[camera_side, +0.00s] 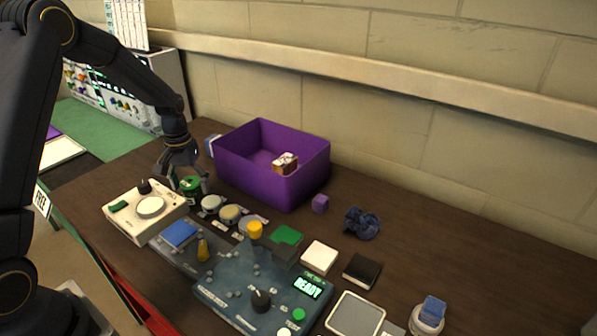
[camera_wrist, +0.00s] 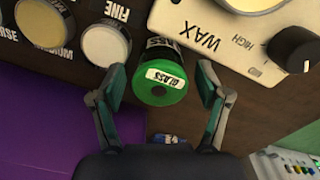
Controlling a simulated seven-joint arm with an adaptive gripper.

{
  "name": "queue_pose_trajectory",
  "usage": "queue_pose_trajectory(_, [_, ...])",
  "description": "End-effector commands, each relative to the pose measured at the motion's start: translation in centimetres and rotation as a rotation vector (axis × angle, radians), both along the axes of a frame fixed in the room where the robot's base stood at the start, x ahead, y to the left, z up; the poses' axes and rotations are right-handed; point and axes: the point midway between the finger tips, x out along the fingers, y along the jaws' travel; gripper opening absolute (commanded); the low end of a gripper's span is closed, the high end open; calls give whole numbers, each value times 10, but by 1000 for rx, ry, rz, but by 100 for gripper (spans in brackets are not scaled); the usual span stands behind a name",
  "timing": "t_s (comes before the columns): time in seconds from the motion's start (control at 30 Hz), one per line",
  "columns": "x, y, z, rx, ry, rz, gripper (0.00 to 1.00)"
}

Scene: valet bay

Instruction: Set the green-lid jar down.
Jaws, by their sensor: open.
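The green-lid jar (camera_side: 190,184) stands upright on the dark table, between the cream control box and the purple bin. In the wrist view the jar (camera_wrist: 162,82) shows its green lid with a white GLASS label. My gripper (camera_side: 183,172) is above and around the jar; in the wrist view my gripper (camera_wrist: 160,84) is open, with one finger on each side of the lid and a visible gap on both sides. The jar's base is hidden in the wrist view.
The cream WAX box (camera_wrist: 236,28) is close beside the jar. Round pads (camera_side: 211,203) lie to its right. The purple bin (camera_side: 262,182) stands behind, holding a small box (camera_side: 285,163). A blue-grey console (camera_side: 250,290) sits in front.

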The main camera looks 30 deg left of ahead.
Motion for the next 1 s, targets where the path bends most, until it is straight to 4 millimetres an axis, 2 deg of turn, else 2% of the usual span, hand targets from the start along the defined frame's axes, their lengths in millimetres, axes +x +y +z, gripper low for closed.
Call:
queue_pose_trajectory(0.4, [0, 0, 89, 2, -4, 0, 75])
queue_pose_trajectory(0.67, [-3, -5, 120, 4, -14, -12, 75])
queue_pose_trajectory(0.77, [-15, -23, 144, 16, -55, -52, 75])
queue_pose_trajectory(0.83, [-31, -44, 166, 29, -104, -99, 75])
queue_pose_trajectory(0.9, [-55, -67, 189, 44, -164, -156, 75])
queue_pose_trajectory(1.0, [-95, -98, 211, 66, -252, -245, 75])
